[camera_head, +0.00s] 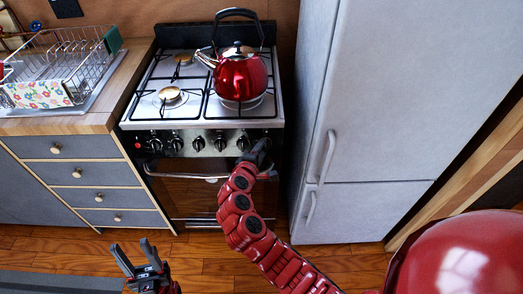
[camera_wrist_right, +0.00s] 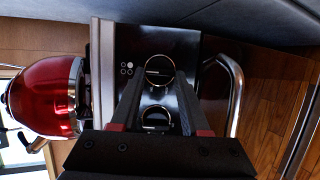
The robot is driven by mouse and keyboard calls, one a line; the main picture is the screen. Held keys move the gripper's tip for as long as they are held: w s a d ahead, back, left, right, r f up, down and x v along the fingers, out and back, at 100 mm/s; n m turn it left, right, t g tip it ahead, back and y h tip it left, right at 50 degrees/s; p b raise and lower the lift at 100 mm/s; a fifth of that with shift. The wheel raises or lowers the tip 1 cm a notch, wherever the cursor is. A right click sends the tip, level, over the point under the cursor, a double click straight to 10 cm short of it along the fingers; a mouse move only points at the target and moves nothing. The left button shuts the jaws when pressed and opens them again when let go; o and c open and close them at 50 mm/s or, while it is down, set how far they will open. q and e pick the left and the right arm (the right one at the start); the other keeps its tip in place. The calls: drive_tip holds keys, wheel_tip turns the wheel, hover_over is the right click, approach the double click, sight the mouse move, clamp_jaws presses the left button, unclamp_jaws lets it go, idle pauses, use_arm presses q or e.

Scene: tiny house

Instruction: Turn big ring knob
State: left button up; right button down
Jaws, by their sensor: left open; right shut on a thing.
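The stove (camera_head: 205,95) has a front panel with a row of dark knobs (camera_head: 198,144). In the right wrist view, two round metal ring knobs show on the dark panel: one at the fingertips, the ring knob (camera_wrist_right: 159,70), and another ring (camera_wrist_right: 155,118) lower in the picture. My right gripper (camera_head: 262,148) is at the right end of the panel and hides the knob there. In its wrist view its fingers (camera_wrist_right: 158,84) are shut on the ring knob, one on each side. My left gripper (camera_head: 133,246) is open and empty, low over the floor.
A red kettle (camera_head: 240,78) stands on the right back of the hob. The oven handle (camera_head: 170,174) juts out below the knobs. The fridge (camera_head: 390,100) stands close on the right; drawers and a counter with a dish rack (camera_head: 62,60) are on the left.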

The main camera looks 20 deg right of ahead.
idle(0.3)
drive_tip(key=shift+c, duration=2)
unclamp_jaws()
drive_tip(key=v, duration=1.7)
drive_tip(key=shift+s, duration=0.2)
drive_tip(key=shift+w+a, duration=0.1)
drive_tip(key=shift+a, duration=0.05)
